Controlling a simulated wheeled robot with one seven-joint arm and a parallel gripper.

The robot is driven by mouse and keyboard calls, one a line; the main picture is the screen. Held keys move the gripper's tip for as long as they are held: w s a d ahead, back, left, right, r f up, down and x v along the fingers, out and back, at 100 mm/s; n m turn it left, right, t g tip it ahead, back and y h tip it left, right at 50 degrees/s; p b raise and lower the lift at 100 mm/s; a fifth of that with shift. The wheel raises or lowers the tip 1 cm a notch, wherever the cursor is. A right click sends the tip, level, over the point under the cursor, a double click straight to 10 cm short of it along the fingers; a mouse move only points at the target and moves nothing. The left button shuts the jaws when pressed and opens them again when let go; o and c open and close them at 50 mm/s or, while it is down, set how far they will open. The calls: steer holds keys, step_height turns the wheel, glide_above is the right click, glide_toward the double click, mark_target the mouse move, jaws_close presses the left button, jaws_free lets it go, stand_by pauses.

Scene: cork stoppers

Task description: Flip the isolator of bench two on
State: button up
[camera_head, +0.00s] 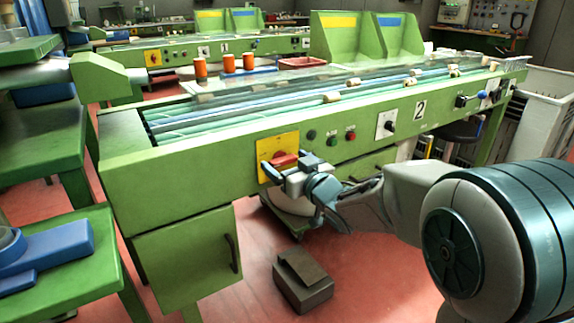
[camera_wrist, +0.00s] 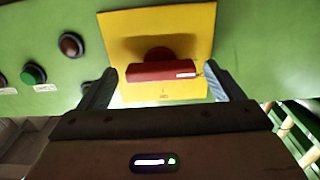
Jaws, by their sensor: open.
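The isolator of bench two is a yellow plate (camera_head: 265,145) with a red handle (camera_head: 284,158), on the green front panel left of the number 2 label (camera_head: 419,111). In the wrist view the red handle (camera_wrist: 160,71) lies level across the yellow plate (camera_wrist: 196,22), with a white mark near its right end. My gripper (camera_head: 284,164) is open in front of the isolator and covers part of it in the head view. In the wrist view its fingertips (camera_wrist: 161,72) stand at either end of the handle, with a gap showing at each side. Contact is not visible.
Several buttons, one green (camera_head: 331,140) and one red (camera_head: 350,134), and a black switch on a white plate (camera_head: 387,125) sit right of the isolator. A cabinet (camera_head: 187,262) is below left. A dark block (camera_head: 302,282) lies on the floor.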

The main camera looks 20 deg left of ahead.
steer(key=c, duration=1)
steer(key=m+p, duration=0.1)
steer(key=m, duration=0.1)
steer(key=m+p, duration=0.2)
steer(key=shift+w+d+r+m, duration=0.1)
steer(key=shift+d+r+m, duration=0.05)
steer(key=shift+m, duration=0.15)
steer(key=m+p, duration=0.3)
steer(key=m, duration=0.1)
steer(key=shift+m, duration=0.3)
steer(key=m+p, duration=0.3)
steer(key=m, duration=0.1)
steer(key=shift+w+m, duration=0.1)
steer(key=shift+m, duration=0.2)
steer(key=shift+f+m+p, duration=0.15)
steer(key=shift+m+p, duration=0.55)
steer(key=shift+m, duration=0.25)
steer(key=shift+f+m+p, duration=0.1)
steer(key=shift+m+p, duration=0.6)
steer(key=shift+m, duration=0.55)
